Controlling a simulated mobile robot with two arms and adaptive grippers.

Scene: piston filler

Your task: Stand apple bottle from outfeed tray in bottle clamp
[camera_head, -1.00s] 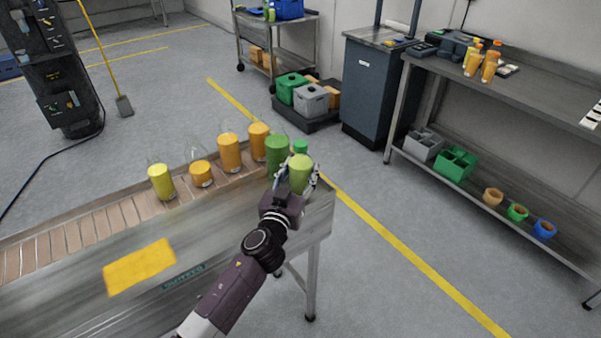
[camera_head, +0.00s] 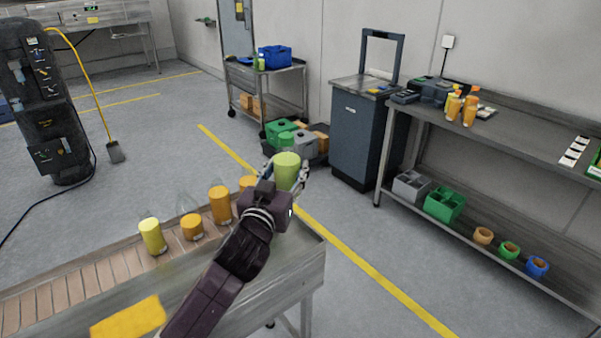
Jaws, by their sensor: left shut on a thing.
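My left gripper (camera_head: 287,177) is shut on a light green bottle (camera_head: 287,165) with a green cap, the apple bottle. It holds the bottle roughly upright, raised above the right end of the outfeed tray (camera_head: 285,262). On the tray's rollers stand a yellow bottle (camera_head: 152,237) and several orange ones, such as a short-filled one (camera_head: 191,228) and a fuller one (camera_head: 220,205). Another orange bottle (camera_head: 247,184) is partly hidden by my left arm. The darker green bottle is hidden behind my gripper and arm. I cannot make out the bottle clamp. My right gripper is not in view.
A yellow panel (camera_head: 128,317) is on the tray's near side. Beyond lie crates (camera_head: 280,130) on the floor, a dark cabinet (camera_head: 357,135) and a shelved bench (camera_head: 530,133) with orange bottles (camera_head: 469,109).

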